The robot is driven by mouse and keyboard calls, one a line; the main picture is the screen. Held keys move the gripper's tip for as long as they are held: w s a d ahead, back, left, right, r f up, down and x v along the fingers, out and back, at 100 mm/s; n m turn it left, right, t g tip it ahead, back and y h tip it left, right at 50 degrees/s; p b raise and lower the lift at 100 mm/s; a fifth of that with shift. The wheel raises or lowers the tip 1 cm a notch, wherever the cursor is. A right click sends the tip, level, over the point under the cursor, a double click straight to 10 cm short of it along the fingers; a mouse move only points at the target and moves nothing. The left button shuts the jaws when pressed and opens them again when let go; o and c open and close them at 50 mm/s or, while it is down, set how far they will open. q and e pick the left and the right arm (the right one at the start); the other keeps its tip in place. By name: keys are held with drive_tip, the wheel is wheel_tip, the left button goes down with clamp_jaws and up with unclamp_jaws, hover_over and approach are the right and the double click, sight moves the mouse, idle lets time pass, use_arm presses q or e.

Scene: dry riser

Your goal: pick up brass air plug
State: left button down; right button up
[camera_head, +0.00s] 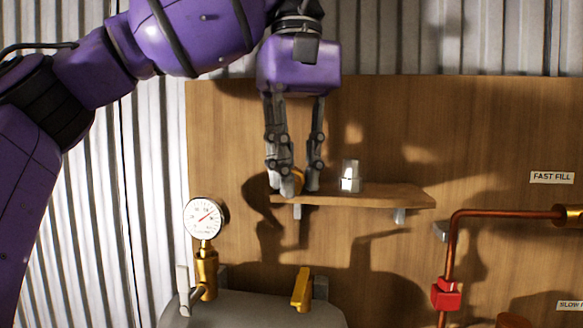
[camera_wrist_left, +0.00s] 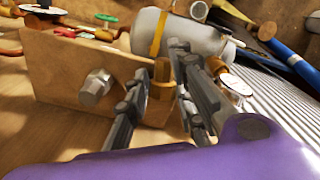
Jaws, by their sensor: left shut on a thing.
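The brass air plug (camera_head: 299,178) is at the left end of the wooden shelf (camera_head: 385,194), mostly hidden by the fingers. My left gripper (camera_head: 299,186) comes down from above and is shut on it. In the left wrist view a brass-coloured part of the plug (camera_wrist_left: 160,108) shows between the dark fingers (camera_wrist_left: 170,65). I cannot tell whether the plug still touches the shelf. My right gripper is not in view.
A silver hex fitting (camera_head: 350,177) stands on the shelf, right of the gripper. Below are a pressure gauge (camera_head: 206,218), a grey tank (camera_head: 255,311) and a brass lever (camera_head: 301,289). A copper pipe (camera_head: 505,212) with a red fitting (camera_head: 446,294) is at right.

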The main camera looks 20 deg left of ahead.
sight(299, 175)
use_arm(q)
drive_tip(key=shift+w+d, duration=0.15)
drive_tip(key=c, duration=1.4)
unclamp_jaws()
drive_tip(key=shift+w+d, duration=0.1)
drive_tip(key=shift+r, duration=0.45)
wheel_tip(299, 175, up, 11)
drive_tip(key=shift+c, duration=0.3)
